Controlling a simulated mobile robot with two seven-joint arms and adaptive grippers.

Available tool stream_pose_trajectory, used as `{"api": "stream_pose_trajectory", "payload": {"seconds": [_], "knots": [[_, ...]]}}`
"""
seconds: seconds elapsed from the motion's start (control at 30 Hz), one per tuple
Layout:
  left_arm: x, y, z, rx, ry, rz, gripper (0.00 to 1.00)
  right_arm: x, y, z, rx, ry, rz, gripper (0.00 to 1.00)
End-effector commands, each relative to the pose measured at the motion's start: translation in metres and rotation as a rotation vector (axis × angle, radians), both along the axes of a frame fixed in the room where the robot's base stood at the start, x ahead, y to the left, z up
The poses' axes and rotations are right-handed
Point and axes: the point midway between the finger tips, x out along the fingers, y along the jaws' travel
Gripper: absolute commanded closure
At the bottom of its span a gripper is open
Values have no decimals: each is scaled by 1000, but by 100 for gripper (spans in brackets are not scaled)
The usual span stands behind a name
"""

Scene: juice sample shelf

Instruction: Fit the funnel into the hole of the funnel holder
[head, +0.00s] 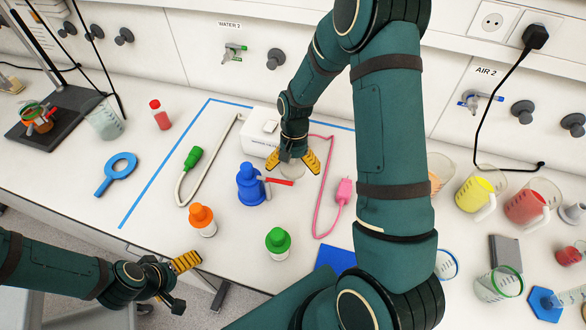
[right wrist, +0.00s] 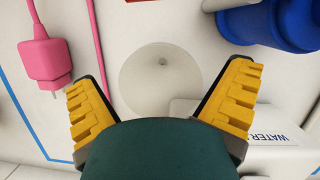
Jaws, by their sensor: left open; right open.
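A whitish translucent funnel (head: 292,171) stands on the table under my right gripper (head: 290,168). In the right wrist view the funnel (right wrist: 160,85) appears as a pale round cone with a small dark spot at its middle. My right gripper (right wrist: 163,80) is open, one yellow finger on either side of the funnel with gaps between. A blue ring with a handle (head: 107,183), which looks like the funnel holder, lies flat at the left of the table. My left gripper (head: 182,283) is open and empty, off the table's front edge at the lower left.
A blue bottle (head: 249,187), orange-capped bottle (head: 202,222) and green-capped bottle (head: 278,244) stand near the funnel. A pink plug (head: 343,192) with its cable lies to the right. A white box (head: 257,148) is behind. Beakers and jugs fill the right side.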

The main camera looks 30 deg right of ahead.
Motion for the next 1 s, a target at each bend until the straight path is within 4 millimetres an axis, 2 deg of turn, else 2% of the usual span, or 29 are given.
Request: {"api": "stream_pose_trajectory", "payload": {"seconds": [0.1,0.37,0.4,0.5,0.63,1.0], "knots": [[0,0,0,0,0,0,0,-2,2,-11,0,2,-1,0],[0,0,0,0,0,0,0,-2,2,-12,0,-1,-1,0],[0,0,0,0,0,0,0,-2,2,-12,0,-1,-1,14],[0,0,0,0,0,0,0,-2,2,-12,0,-1,-1,45],[0,0,0,0,0,0,0,-2,2,-12,0,-1,-1,52],[0,0,0,0,0,0,0,-2,2,-12,0,-1,-1,54]]}}
